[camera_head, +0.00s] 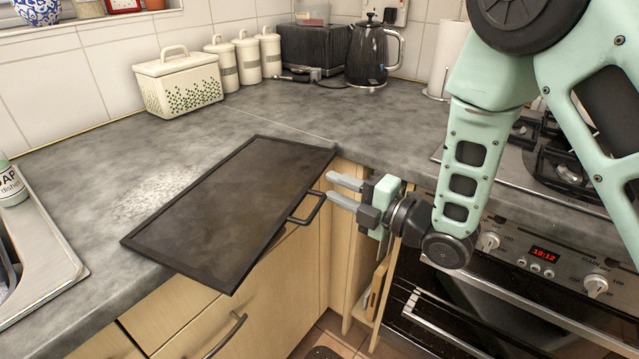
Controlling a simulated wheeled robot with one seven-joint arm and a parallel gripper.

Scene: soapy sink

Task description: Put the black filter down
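The black filter (235,210) is a flat, dark rectangular panel with a thin raised rim. It lies on the grey counter, and its front right side sticks out past the counter edge over the cabinet fronts. Its handle (308,208) juts out from the right side. My gripper (329,187) is just right of the handle, with its fingers pointing left. The two fingers are apart and I see nothing between them. The lower fingertip is close to the handle's outer end; I cannot tell whether they touch.
A cream lidded bin (180,85), canisters (246,60), a toaster (313,48) and a black kettle (368,55) stand at the back. A sink (45,255) and soap bottle (10,183) are at left. A hob and oven (530,258) are at right. Whitish residue (150,198) marks the counter.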

